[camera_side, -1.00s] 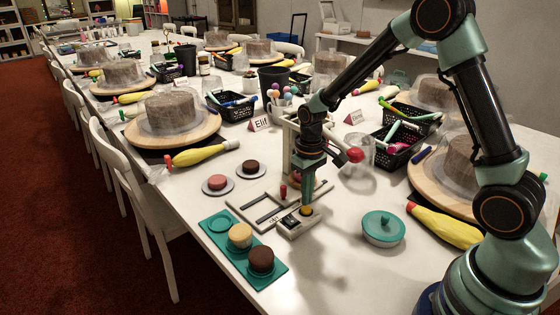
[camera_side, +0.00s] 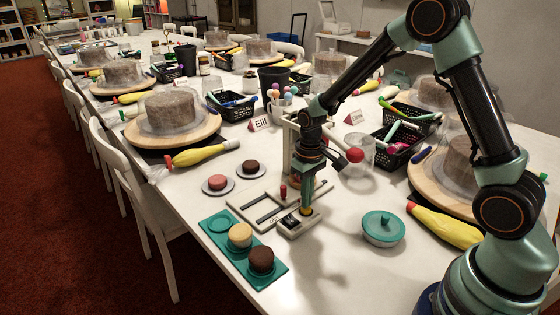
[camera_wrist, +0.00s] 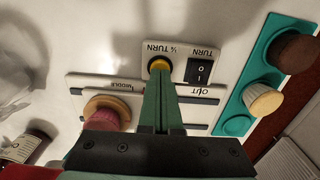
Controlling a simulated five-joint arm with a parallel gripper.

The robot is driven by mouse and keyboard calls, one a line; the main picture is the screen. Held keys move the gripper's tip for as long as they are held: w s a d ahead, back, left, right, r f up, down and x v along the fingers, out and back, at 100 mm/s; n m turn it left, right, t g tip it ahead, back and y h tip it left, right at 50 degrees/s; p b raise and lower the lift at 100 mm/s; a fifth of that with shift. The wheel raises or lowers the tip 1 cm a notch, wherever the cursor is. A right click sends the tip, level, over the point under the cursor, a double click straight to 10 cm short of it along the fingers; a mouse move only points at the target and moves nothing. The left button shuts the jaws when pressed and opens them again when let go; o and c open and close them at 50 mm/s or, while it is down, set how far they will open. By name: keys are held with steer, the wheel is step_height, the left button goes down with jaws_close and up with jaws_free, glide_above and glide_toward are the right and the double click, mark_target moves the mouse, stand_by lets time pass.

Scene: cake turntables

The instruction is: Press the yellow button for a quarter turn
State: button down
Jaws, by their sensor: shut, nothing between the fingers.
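The yellow button (camera_wrist: 159,65) sits on a white control panel (camera_wrist: 176,52), beside the label "¼ TURN". In the side view the yellow button (camera_side: 306,212) shows only as a sliver under the fingertips. My gripper (camera_side: 306,207) is shut and empty, pointing down at the button. In the wrist view its green fingers (camera_wrist: 160,78) end at the button's edge and cover part of it. I cannot tell whether they touch or press it. A black rocker switch (camera_wrist: 199,71) labelled "TURN" is beside the button. A pink-topped round piece (camera_wrist: 106,112) is on the device's other side.
A teal tray (camera_side: 215,224) with a yellow and a brown cake lies front left. A teal lidded bowl (camera_side: 383,228) stands to the right. Cake turntables line the table.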

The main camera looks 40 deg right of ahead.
steer(key=shift+f, duration=0.55)
steer(key=shift+r, duration=3.55)
